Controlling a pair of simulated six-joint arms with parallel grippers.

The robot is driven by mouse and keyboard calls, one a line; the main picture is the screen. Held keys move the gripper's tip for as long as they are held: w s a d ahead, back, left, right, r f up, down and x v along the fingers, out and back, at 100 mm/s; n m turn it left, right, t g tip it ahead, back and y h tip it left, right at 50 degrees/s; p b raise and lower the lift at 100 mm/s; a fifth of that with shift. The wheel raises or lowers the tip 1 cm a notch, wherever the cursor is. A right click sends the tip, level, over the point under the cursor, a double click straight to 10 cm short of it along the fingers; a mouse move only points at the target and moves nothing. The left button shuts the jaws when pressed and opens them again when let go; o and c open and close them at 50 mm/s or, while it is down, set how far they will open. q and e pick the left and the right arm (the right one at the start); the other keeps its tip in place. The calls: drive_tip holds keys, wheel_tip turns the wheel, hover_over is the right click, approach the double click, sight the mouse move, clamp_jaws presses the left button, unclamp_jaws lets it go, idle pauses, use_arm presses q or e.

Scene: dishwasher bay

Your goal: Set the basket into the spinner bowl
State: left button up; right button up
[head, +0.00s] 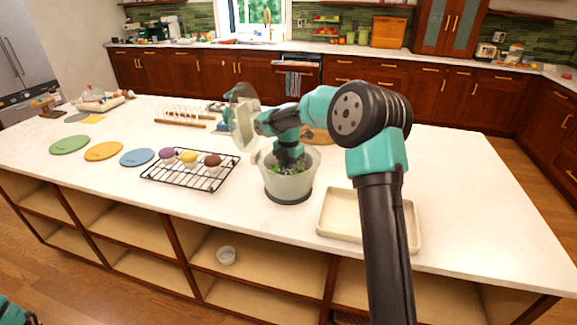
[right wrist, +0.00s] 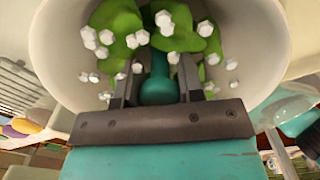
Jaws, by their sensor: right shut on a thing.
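The pale spinner bowl (head: 290,187) stands on the white island counter on a dark base. My right gripper (head: 288,162) reaches down into its mouth. In the right wrist view my right gripper (right wrist: 157,92) is shut on a teal upright post (right wrist: 158,60), which seems to be the basket's. Green leaves (right wrist: 113,22) and white cubes surround the post inside a pale round wall (right wrist: 58,50). I cannot tell which part of this wall is basket and which is bowl, or whether the basket rests on the bottom. My left gripper is not in view.
A cream tray (head: 332,233) lies right of the bowl. A black wire rack (head: 190,180) with purple, yellow and brown balls lies to its left. A pale tilted disc-like thing (head: 243,125) stands close behind my right wrist. The counter's right end is clear.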

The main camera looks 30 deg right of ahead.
drive_tip(key=shift+f, duration=0.85)
idle(1.0)
drive_tip(key=o, duration=1.1)
drive_tip(key=shift+c, duration=0.2)
drive_tip(key=shift+o, duration=0.5)
drive_tip(key=o, duration=0.4)
drive_tip(key=shift+r, duration=2.95)
